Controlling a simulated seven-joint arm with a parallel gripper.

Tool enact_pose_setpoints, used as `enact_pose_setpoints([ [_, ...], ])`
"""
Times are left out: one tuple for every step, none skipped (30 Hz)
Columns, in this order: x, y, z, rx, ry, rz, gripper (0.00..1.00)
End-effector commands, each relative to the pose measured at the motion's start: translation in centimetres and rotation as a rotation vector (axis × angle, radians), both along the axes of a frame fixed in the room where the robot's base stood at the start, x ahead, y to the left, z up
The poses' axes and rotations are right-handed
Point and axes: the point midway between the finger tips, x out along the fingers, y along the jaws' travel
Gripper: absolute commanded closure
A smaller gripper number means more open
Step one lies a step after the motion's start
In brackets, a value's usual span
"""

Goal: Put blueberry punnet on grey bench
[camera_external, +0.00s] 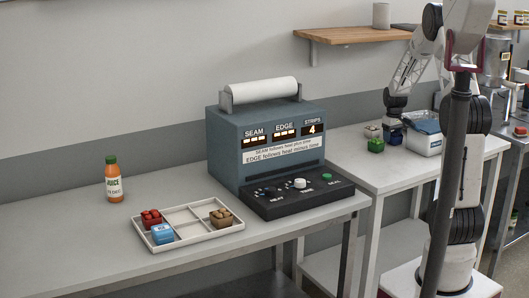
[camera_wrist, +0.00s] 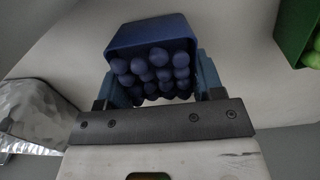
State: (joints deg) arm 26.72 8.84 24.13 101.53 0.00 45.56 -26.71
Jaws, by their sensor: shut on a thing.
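The blueberry punnet (camera_wrist: 150,38) is a dark blue tub with round blue berries, held between the fingers of my gripper (camera_wrist: 155,85) in the wrist view. In the external view the dark blue punnet (camera_external: 395,138) is under my gripper (camera_external: 395,125), low at the white bench on the right; I cannot tell whether it touches the bench top. The grey bench (camera_external: 75,245) is on the left, with bare top around the things on it.
A green punnet (camera_external: 373,132) stands just left of my gripper.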

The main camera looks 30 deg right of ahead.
Motion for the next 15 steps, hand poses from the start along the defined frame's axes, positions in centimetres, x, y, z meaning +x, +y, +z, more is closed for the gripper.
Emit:
enact_pose_setpoints([
  [0.01,0.0,0.04,0.0,-0.001,0.0,0.63],
  [0.02,0.0,0.05,0.0,-0.001,0.0,0.63],
  [0.01,0.0,0.05,0.0,-0.001,0.0,0.63],
  [0.01,0.0,0.05,0.0,-0.001,0.0,0.63],
  [0.02,-0.01,0.05,0.0,-0.001,0.0,0.63],
  [0.01,0.0,0.03,0.0,-0.001,0.0,0.63],
  [0.01,0.0,0.0,0.0,0.0,0.0,0.63],
  [0.01,0.0,-0.06,0.0,0.0,0.0,0.63],
  [0.01,-0.01,-0.15,0.0,0.0,0.0,0.63],
  [0.01,-0.01,-0.22,0.0,0.0,0.0,0.63],
  [0.01,-0.01,-0.29,0.0,0.0,0.0,0.63],
  [0.01,-0.01,-0.24,0.0,-0.001,0.0,0.32],
  [0.01,-0.01,-0.24,0.0,-0.001,0.0,0.28],
  [0.02,-0.01,-0.24,0.0,-0.001,0.0,0.23],
  [0.01,-0.01,-0.24,0.0,-0.001,0.0,0.17],
])
